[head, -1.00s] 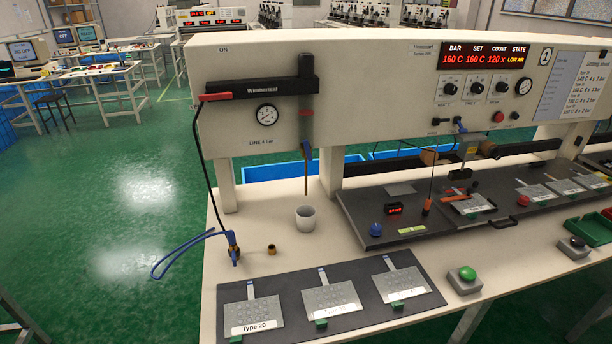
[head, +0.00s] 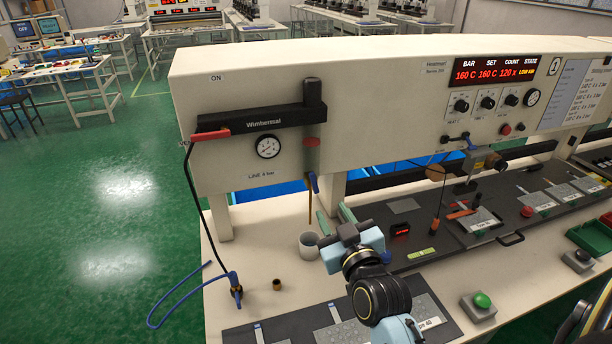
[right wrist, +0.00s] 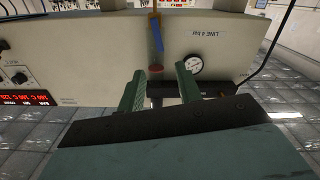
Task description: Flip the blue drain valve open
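The blue drain valve (head: 314,183) is a small blue lever at the bottom of the grey filter column (head: 311,155), pointing down and slightly tilted. A thin brown tube (head: 310,208) hangs below it toward the white cup (head: 310,244). My right gripper (head: 334,217) is below and to the right of the valve, apart from it, beside the cup. The right wrist view shows the scene upside down, with the blue lever (right wrist: 157,38) beyond the two green fingers (right wrist: 158,82). They are spread, with nothing between them. My left gripper is not in view.
A red-ended black bar (head: 260,119) and a round gauge (head: 267,146) sit on the panel left of the column. A dark press plate (head: 450,235) is at right.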

